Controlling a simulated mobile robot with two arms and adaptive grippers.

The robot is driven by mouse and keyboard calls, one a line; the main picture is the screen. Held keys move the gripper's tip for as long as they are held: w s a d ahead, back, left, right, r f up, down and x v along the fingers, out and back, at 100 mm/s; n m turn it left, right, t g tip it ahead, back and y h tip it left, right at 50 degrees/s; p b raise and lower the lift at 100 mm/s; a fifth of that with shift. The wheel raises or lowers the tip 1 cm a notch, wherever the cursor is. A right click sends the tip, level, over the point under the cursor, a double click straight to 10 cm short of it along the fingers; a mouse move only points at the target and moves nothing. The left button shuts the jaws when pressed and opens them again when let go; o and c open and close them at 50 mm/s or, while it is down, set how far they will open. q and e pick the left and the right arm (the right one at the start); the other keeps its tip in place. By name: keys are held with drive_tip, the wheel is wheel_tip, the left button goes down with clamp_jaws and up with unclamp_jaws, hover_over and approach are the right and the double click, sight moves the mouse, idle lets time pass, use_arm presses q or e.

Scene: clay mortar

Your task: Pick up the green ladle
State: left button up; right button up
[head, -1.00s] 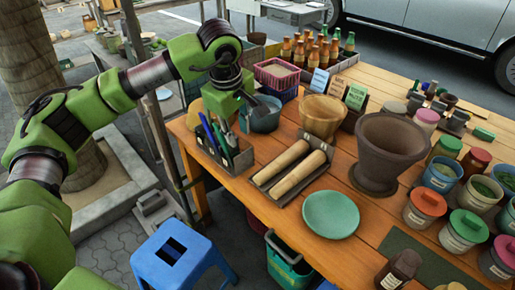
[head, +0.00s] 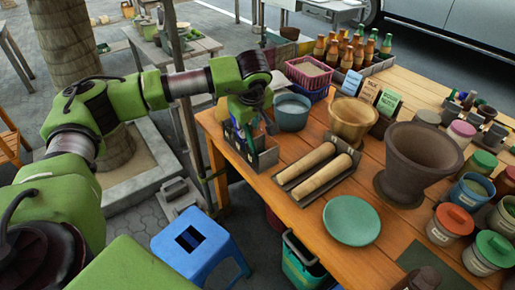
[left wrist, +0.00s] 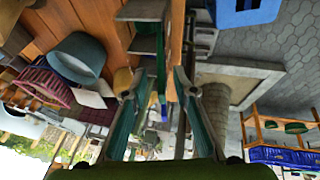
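A grey utensil box (head: 264,157) stands at the table's left edge, holding upright utensils with green and blue handles. A green handle (left wrist: 159,55) shows between my fingers in the left wrist view, with a blue one (left wrist: 163,108) close by. I cannot tell for sure which handle is the green ladle, and its head is hidden. My left gripper (head: 246,128) is at the top of the box, over the handles. In the left wrist view my left gripper (left wrist: 160,78) has its fingers apart, on either side of the handles. My right gripper is not in view.
A blue-grey bucket (head: 292,113) and a wooden bowl (head: 353,120) stand behind the box. Two wooden rollers (head: 318,170) lie in a tray beside it. A green plate (head: 351,220) and a large clay mortar (head: 420,158) are farther right. A blue stool (head: 200,245) stands below the table.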

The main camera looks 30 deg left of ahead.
sight(248, 136)
use_arm(q)
drive_tip(key=x, duration=0.3)
drive_tip(key=shift+w+a+f, duration=0.1)
drive_tip(key=shift+a+f, duration=0.05)
drive_tip(key=shift+a, duration=0.05)
clamp_jaws()
drive_tip(key=shift+r, duration=0.6)
wheel_tip(248, 136, up, 9)
drive_tip(key=shift+b, duration=0.7)
